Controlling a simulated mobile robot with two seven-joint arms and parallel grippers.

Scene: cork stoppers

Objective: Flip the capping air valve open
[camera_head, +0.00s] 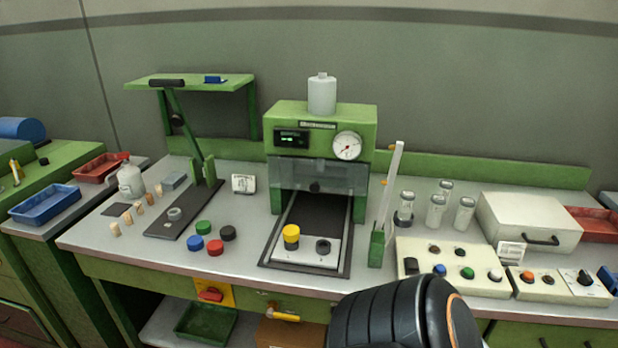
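A yellow lever or handle (284,317) with a small metal part at its left end sits on the bench front below the green machine; it looks like a valve, lying roughly level. A red handle (210,294) on a yellow plate (228,296) is further left under the bench edge. I cannot tell for certain which of the two is the capping air valve. The green machine (320,118) has a round gauge (347,145) and a clear guard (318,177). Neither gripper shows; only a black part of my arm is at the bottom right.
On the bench (120,235) are several coloured caps, corks, glass vials (435,210), a control box (455,268) and a white case (527,221). A green tray (206,323) and a brown box (290,336) are below. My dark arm part covers the lower right front.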

